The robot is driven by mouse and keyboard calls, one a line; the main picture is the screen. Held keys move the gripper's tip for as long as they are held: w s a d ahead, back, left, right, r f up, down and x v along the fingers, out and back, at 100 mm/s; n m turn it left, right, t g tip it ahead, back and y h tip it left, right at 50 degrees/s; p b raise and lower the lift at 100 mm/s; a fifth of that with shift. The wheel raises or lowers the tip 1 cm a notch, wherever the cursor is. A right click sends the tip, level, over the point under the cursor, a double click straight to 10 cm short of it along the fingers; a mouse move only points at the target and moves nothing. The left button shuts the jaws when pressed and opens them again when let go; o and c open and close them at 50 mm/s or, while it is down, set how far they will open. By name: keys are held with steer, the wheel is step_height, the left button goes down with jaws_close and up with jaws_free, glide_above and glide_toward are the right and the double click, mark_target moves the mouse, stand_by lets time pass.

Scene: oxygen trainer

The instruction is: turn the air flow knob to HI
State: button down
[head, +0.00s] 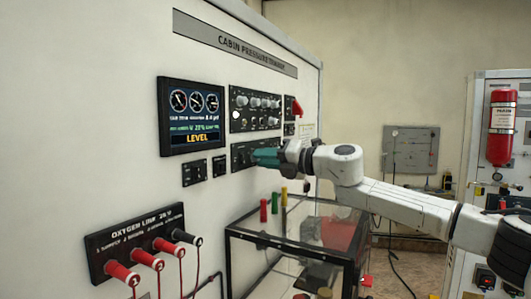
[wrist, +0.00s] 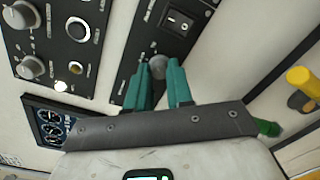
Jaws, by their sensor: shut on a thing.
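My gripper (head: 266,156) reaches from the right to the lower control panel (head: 238,152) on the white trainer wall. In the wrist view its two teal fingers (wrist: 160,78) are shut on a round grey knob (wrist: 157,64), one finger on each side. The fingers hide part of the knob, and in the head view I cannot make it out. No air flow label or HI mark is legible, and I cannot tell the knob's setting.
A rocker switch (wrist: 180,21) sits beside the held knob on the panel. A display (head: 192,116) is to the left. A glass case (head: 300,232) stands below my arm, with coloured posts.

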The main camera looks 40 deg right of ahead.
steer(key=shift+d+m+p, duration=0.1)
steer(key=shift+m+p, duration=0.2)
steer(key=shift+m, duration=0.3)
steer(key=c, duration=1)
jaws_free()
steer(key=b+v, duration=0.4)
steer(key=v, duration=0.6)
steer(key=shift+s, duration=0.35)
steer(key=shift+d, duration=0.1)
